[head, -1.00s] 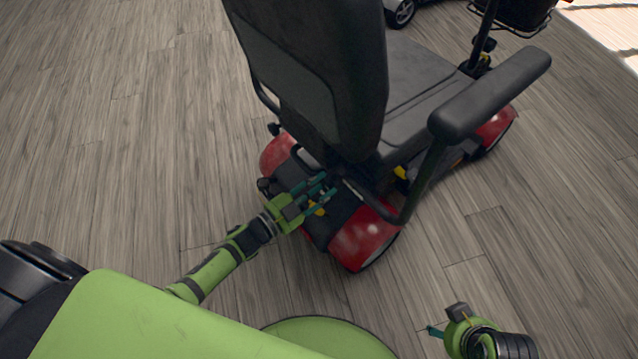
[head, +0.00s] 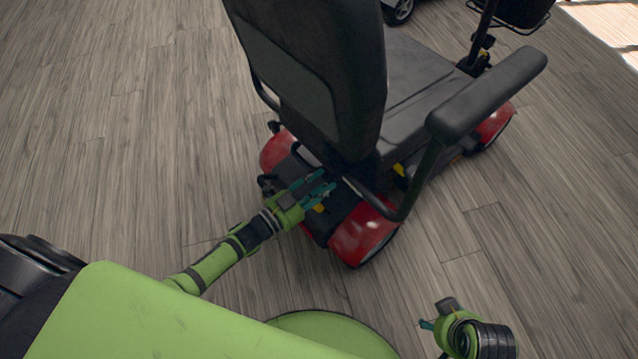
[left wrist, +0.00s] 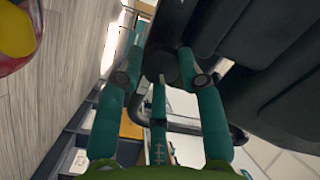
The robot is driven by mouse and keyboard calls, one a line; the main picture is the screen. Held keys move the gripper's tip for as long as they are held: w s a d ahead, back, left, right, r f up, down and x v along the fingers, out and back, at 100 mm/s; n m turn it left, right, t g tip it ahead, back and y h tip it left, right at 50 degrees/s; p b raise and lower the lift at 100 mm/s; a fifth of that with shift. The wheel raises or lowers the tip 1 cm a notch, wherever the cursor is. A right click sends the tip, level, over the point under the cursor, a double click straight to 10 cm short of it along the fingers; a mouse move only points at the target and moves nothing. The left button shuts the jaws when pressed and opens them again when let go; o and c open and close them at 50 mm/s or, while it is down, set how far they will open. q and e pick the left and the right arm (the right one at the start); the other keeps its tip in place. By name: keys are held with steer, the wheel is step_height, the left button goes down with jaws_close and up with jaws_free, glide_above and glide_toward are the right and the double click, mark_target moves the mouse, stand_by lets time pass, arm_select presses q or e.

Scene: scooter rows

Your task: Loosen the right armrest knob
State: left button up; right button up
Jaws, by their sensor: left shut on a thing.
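The right armrest (head: 487,92) of the scooter seat is a black pad on a bent black tube (head: 425,180) that runs down behind the seat. My left gripper (head: 322,187) reaches in low behind the seat back, over the rear of the scooter. In the left wrist view, its teal fingers (left wrist: 160,82) are closed on the sides of a round dark knob (left wrist: 160,66) by a black tube. The knob is hidden in the head view. My right gripper (head: 428,325) is low at the right, away from the scooter; its fingers barely show.
The scooter has a black seat back (head: 325,80) and red rear covers (head: 362,236) close to my left gripper. A front basket (head: 515,12) stands at the far right. Another vehicle's wheel (head: 398,10) shows at the top. The wooden floor (head: 110,130) at left is clear.

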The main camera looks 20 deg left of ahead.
arm_select(q)
steer(key=o, duration=1.1)
steer(key=shift+w+f, duration=0.1)
steer(key=shift+o, duration=0.2)
steer(key=shift+s, duration=0.2)
steer(key=v, duration=1.1)
steer(key=shift+s+a, duration=0.3)
steer(key=shift+a, duration=0.05)
